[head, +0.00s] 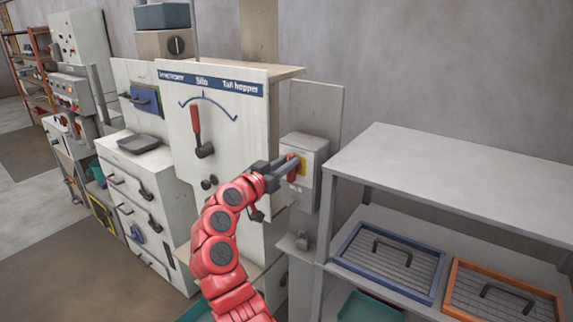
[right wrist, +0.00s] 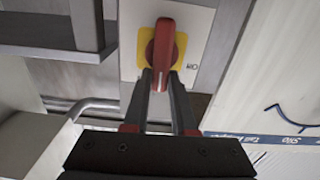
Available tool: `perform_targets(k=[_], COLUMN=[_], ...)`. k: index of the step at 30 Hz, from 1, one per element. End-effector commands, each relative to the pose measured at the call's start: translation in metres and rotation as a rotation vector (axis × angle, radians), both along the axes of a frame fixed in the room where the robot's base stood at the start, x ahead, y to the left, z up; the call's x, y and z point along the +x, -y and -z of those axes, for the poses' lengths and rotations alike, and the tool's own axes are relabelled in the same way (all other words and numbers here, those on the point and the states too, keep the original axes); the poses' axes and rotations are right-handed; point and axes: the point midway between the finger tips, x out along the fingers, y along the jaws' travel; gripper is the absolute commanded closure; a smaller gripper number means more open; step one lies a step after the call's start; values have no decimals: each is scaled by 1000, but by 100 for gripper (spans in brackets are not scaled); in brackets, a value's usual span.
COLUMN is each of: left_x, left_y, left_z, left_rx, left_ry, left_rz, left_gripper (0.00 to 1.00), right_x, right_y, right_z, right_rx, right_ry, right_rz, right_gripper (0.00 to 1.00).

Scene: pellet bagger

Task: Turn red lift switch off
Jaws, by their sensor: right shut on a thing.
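The red lift switch (right wrist: 162,45) is a red rotary handle on a yellow plate, set in a grey-white switch box (head: 305,158). In the head view the red handle (head: 292,168) is partly hidden by my gripper. My right gripper (head: 292,164) reaches the box from the left and is shut on the handle. In the right wrist view its fingertips (right wrist: 161,82) close around the handle's near end, and the handle stands nearly upright in the picture. A partly hidden mark sits beside the yellow plate. My left gripper is not in view.
A white panel with a red lever (head: 195,120) and printed labels stands left of the box. A grey shelf (head: 460,180) stands at right, with a blue-framed tray (head: 347,248) and an orange-framed tray (head: 453,275). White cabinets with handles (head: 110,160) stand at left.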

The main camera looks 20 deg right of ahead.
Motion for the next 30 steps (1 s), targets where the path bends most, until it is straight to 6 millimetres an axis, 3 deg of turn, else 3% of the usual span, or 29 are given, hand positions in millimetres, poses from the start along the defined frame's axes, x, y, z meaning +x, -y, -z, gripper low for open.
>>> perform_targets(k=[15,30], left_x=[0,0], left_y=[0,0], left_z=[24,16], left_rx=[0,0], left_ry=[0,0], left_rz=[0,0], left_gripper=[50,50], right_x=[7,13], right_y=[-6,-10], right_z=[11,16], right_rx=[-239,-530], right_ry=[-325,-705], right_rz=[1,1], right_gripper=[100,100])
